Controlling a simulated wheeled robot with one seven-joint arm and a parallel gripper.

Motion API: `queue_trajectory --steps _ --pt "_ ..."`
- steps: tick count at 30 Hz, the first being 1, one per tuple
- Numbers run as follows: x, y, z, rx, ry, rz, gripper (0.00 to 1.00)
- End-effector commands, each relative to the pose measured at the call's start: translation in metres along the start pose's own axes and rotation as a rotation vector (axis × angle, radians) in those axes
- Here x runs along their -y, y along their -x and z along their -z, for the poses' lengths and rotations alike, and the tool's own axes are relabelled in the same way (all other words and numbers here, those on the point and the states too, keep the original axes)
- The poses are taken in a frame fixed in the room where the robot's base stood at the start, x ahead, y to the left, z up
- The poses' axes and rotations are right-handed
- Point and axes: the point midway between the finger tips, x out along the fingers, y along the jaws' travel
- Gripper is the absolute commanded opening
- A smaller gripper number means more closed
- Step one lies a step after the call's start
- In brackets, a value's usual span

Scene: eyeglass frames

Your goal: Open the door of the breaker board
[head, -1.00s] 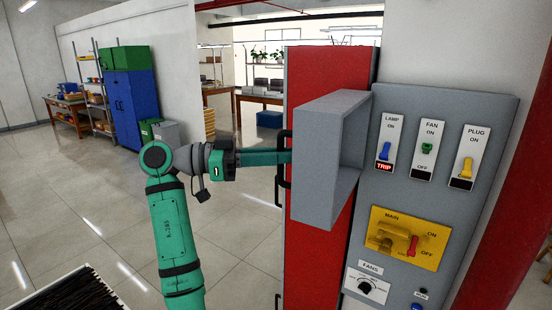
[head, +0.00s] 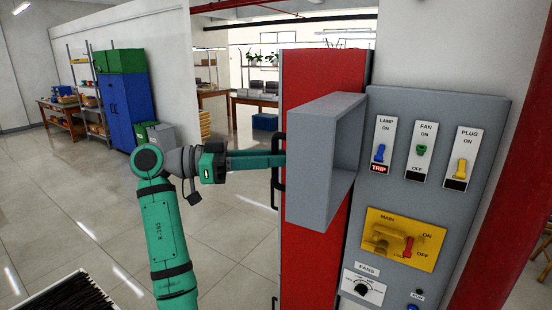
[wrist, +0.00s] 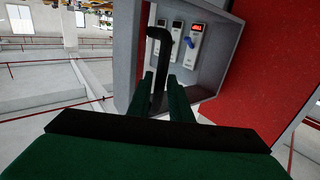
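The breaker board (head: 392,225) is a grey panel at the right of the head view, its switches uncovered. Its door (head: 312,165), a deep grey box-shaped cover, stands swung out at the board's left edge. I see its inner walls from the right. The door also frames the switch plates in the wrist view (wrist: 218,60). A black bar handle (head: 275,188) is at the door's left side. My gripper (head: 283,159) reaches it from the left. In the wrist view the handle (wrist: 158,70) sits between my green fingers (wrist: 161,82), which appear shut on it.
The board carries three switches, LAMP, FAN and PLUG, a yellow MAIN plate (head: 400,215) and a FANS dial (head: 362,288). A red surface (head: 308,260) is behind and below the door. Open tiled floor (head: 90,215) lies to the left. A blue cabinet (head: 124,108) stands far back.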

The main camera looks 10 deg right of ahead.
Motion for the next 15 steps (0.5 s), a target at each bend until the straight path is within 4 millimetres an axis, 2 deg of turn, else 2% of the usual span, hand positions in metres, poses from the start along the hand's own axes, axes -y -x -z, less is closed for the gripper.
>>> queue_trajectory --steps 9,15 --pt "0.000 0.057 0.001 -0.001 0.000 0.002 0.18" --pt "0.000 0.087 0.000 0.000 0.000 0.001 0.18"
